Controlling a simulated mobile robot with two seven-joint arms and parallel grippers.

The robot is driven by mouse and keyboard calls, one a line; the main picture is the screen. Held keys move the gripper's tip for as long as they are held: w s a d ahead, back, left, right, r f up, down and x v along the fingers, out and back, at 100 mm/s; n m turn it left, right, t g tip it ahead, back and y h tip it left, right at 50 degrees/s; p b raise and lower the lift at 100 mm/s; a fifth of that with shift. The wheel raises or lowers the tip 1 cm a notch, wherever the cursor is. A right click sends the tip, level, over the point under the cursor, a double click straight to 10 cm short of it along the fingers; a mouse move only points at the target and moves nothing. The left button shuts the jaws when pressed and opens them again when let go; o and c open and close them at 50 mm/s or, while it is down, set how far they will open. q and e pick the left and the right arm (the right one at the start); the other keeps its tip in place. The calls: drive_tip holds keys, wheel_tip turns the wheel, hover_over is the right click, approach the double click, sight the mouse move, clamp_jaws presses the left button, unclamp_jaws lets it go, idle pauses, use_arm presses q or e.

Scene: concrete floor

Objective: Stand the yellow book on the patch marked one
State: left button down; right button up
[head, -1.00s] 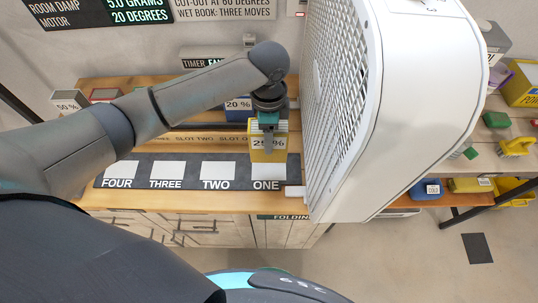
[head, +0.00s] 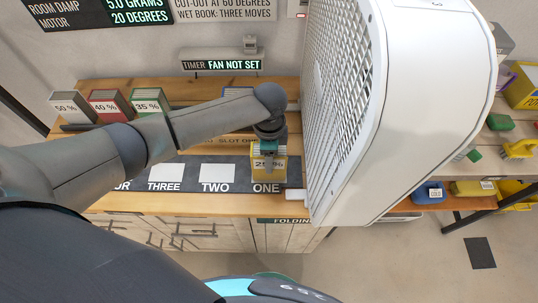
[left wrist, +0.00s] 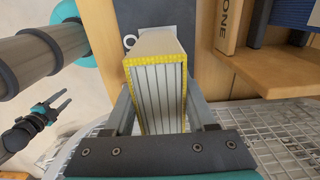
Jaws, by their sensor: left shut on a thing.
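The yellow book (head: 268,168), labelled 25 %, is upright over the patch marked ONE (head: 266,188) and hides most of it in the head view. My left gripper (head: 268,150) is shut on the book from above. In the left wrist view the book (left wrist: 157,90) shows its pale page edges and yellow cover rim between the fingers. A bit of white patch (left wrist: 181,31) shows beyond it. I cannot tell whether the book's foot touches the patch. My right gripper (left wrist: 48,112) shows at the left of the left wrist view, fingers apart and empty.
The large white fan (head: 415,110) with its grille stands close to the right of the book. Patches THREE (head: 165,172) and TWO (head: 217,172) are bare. Labelled books, including 50 % (head: 70,107) and 35 % (head: 147,101), stand at the back left. A sign reads FAN NOT SET (head: 222,65).

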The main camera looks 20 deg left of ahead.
use_arm(q)
drive_tip(key=shift+c, duration=1.1)
unclamp_jaws()
drive_tip(key=shift+f, duration=0.15)
wheel_tip(320, 180, up, 12)
drive_tip(key=shift+r+p, duration=0.2)
drive_tip(key=shift+p, duration=0.75)
